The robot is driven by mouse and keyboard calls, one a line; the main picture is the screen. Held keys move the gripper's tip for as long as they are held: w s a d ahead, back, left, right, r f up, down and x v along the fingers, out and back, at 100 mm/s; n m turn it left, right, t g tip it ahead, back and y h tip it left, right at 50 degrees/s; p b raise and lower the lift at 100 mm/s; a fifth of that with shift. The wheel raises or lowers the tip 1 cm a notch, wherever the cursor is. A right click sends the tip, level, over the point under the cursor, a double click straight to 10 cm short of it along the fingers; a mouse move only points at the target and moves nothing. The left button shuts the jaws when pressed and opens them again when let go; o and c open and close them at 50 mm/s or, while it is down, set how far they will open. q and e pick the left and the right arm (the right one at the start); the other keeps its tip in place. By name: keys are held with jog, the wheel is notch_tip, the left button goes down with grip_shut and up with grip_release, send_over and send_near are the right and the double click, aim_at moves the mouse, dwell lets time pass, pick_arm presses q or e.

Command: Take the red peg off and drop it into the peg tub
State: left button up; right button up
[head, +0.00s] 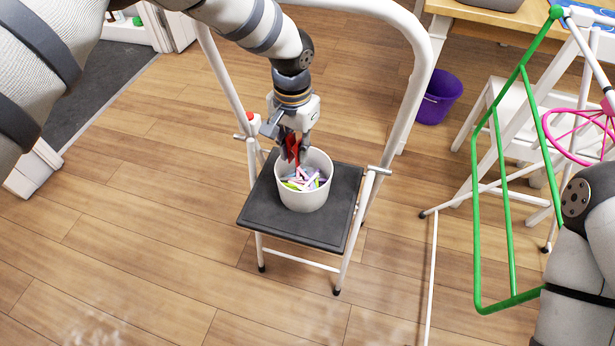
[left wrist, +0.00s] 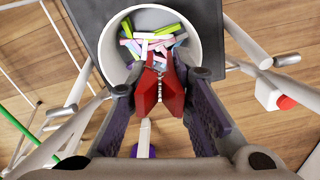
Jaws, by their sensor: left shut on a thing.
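The red peg (head: 291,148) is held in my left gripper (head: 294,142), which is shut on it. In the left wrist view the peg (left wrist: 159,88) sits between the two fingers of my left gripper (left wrist: 160,98), its lower end over the near rim of the tub. The white peg tub (head: 302,197) stands upright on the dark step and holds several pegs in pink, green, lilac and white; it also shows in the left wrist view (left wrist: 112,62). My right arm shows at the right edge, but its gripper is out of view.
The tub stands on the black platform (head: 267,219) of a white step stool (head: 418,60). A green and white rack (head: 477,215) with a pink hoop stands at the right. A purple bucket (head: 438,97) is on the wooden floor behind.

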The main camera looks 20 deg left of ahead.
aim_at(297, 183)
pick_arm(q)
notch_tip(297, 183, down, 5)
jog(key=shift+s+f+b, duration=0.1)
jog(key=shift+f+b, duration=0.1)
jog(key=shift+b, duration=0.85)
jog(key=shift+r, duration=0.1)
pick_arm(e)
jog(key=shift+s+f+g, duration=0.3)
jog(key=shift+s+f, duration=0.65)
jog(key=shift+f, duration=0.25)
pick_arm(q)
jog(key=o, duration=0.8)
jog(key=shift+r, duration=0.15)
pick_arm(e)
jog(key=shift+w+r, duration=0.1)
